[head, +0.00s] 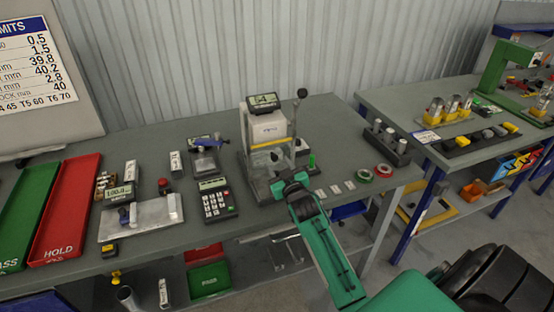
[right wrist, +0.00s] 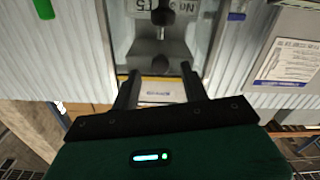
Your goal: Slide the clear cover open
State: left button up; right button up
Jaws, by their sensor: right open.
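The testing machine (head: 268,126) stands on the grey table, a pale unit with a small display on top. Its clear cover (head: 271,158) is at its front, with a yellow bar (head: 268,144) across it. The cover is hard to make out against the machine. My right gripper (head: 288,181) is in front of the machine, low by its base. In the right wrist view my right gripper (right wrist: 158,78) is open, with nothing seen between its fingers. A yellow strip (right wrist: 160,88) shows just beyond and between the fingertips. My left gripper is not in view.
A keypad device (head: 217,200) and a metal plate stand left of the machine. Green and red trays (head: 66,205) lie at the far left. Tape rings (head: 383,170) and a dark block of cylinders (head: 387,142) lie to the right. The table behind is mostly clear.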

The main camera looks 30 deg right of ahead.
aim_at(273, 159)
jog(key=shift+x, duration=1.3)
grip_shut()
jog(key=shift+r+p, duration=0.1)
jog(key=shift+p, duration=0.2)
